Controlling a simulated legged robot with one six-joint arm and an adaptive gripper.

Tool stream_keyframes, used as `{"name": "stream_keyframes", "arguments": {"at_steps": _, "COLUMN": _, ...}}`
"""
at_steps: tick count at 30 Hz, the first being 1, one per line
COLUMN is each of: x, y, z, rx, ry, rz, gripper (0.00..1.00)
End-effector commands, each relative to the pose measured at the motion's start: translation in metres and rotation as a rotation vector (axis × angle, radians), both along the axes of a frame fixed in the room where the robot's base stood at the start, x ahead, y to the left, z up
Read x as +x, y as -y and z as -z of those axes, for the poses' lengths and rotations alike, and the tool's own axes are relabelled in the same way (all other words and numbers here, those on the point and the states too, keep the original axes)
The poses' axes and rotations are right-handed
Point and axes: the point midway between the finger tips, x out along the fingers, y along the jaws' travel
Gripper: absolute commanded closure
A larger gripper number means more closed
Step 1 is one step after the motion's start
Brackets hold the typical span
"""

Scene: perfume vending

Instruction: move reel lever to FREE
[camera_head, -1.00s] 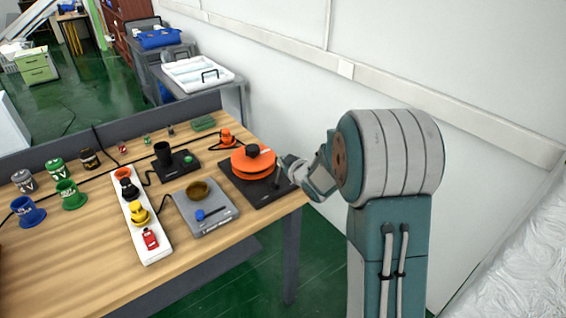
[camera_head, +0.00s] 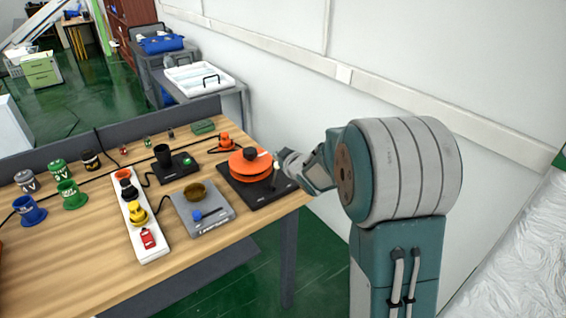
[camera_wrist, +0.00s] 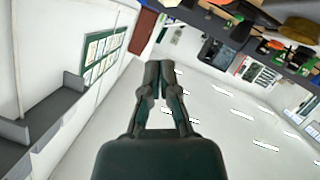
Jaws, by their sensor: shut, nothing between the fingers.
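The orange reel (camera_head: 250,168) with a black hub sits on a black base plate (camera_head: 262,199) near the right edge of the wooden table. A small dark upright lever (camera_head: 275,180) with a light tip stands on the plate, to the right of the reel. Any FREE marking is too small to read. My gripper (camera_head: 282,156) is at the right of the reel, close to the lever in the picture; I cannot tell if they touch. In the wrist view my gripper's fingers (camera_wrist: 158,75) are closed together with nothing between them.
Left of the reel are a grey scale (camera_head: 204,221) with a brown bowl, a black cup stand (camera_head: 170,172) and a white strip (camera_head: 150,253) with several small items. An orange piece (camera_head: 227,143) lies behind the reel. A white wall (camera_head: 290,90) rises behind the arm.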

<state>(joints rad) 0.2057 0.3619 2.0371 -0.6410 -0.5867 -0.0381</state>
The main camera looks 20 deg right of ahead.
Motion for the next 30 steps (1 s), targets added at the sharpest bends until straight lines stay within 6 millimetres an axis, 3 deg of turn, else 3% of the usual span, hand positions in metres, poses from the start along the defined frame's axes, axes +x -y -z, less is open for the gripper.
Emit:
{"name": "stream_keyframes", "arguments": {"at_steps": 8, "x": -0.023, "y": -0.003, "z": -0.013, "rx": -0.003, "ry": 0.0, "rz": 0.002, "gripper": 1.0}}
{"name": "stream_keyframes", "arguments": {"at_steps": 21, "x": -0.082, "y": 0.012, "z": -0.033, "rx": 0.0, "ry": 0.0, "rz": 0.002, "gripper": 1.0}}
{"name": "stream_keyframes", "arguments": {"at_steps": 30, "x": -0.092, "y": 0.01, "z": -0.036, "rx": -0.001, "ry": -0.002, "rz": 0.001, "gripper": 1.0}}
